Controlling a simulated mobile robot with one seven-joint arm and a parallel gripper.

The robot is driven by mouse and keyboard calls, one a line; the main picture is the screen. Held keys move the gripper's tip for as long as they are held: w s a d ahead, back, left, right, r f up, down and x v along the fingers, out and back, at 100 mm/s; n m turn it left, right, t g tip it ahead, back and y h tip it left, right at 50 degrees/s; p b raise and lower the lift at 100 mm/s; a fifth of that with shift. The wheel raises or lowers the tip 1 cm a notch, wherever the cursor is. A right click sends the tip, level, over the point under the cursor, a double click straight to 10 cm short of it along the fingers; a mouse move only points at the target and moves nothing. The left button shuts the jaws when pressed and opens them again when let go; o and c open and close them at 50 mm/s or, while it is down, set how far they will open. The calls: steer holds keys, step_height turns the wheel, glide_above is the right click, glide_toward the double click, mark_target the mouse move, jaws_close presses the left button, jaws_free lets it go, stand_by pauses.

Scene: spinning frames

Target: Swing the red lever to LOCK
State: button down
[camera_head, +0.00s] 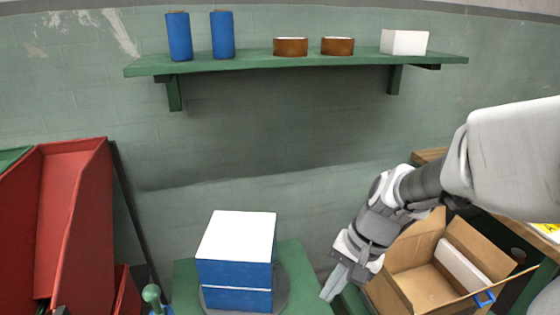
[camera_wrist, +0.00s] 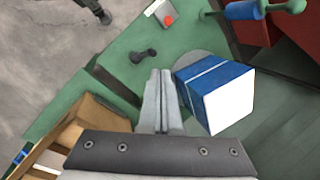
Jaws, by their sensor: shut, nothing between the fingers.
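I cannot make out a red lever or a LOCK mark for certain. In the wrist view a small red piece (camera_wrist: 168,20) sits on a pale block at the green bench's edge; whether it is a lever or a button is unclear. A dark knobbed handle (camera_wrist: 143,56) lies on the bench nearer the fingertips. My gripper (camera_head: 333,284) is shut and empty, pointing down right of the blue and white box. In the wrist view its closed fingers (camera_wrist: 160,78) are beside the box, with the dark handle beyond their tips.
The blue and white box (camera_head: 236,272) stands on a grey disc (camera_head: 283,292) on the green bench (camera_head: 306,285). A green-knobbed handle (camera_head: 152,295) is at left, near red bins (camera_head: 75,215). An open carton (camera_head: 415,285) is at right. A green shelf (camera_head: 300,62) hangs behind.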

steer(key=w+a+f+m+g+y+b, duration=0.1)
steer(key=w+f+m+b, duration=0.1)
steer(key=f, duration=1.1)
steer(key=w+a+f+m+g+y+b, duration=0.1)
steer(key=f+m+b, duration=0.4)
steer(key=f, duration=0.8)
steer(key=shift+w+a+f+g+y+b, duration=0.35)
steer(key=shift+a+g+y+b, duration=0.15)
steer(key=shift+y, duration=0.2)
steer(key=s+a+f+b, duration=0.3)
steer(key=a+f, duration=0.3)
steer(key=a, duration=0.3)
steer(key=shift+s+b, duration=0.35)
steer(key=shift+b, duration=0.45)
steer(key=shift+s+a+r+h+p, duration=0.1)
steer(key=shift+a+r+h+p, duration=0.15)
steer(key=shift+p, duration=0.35)
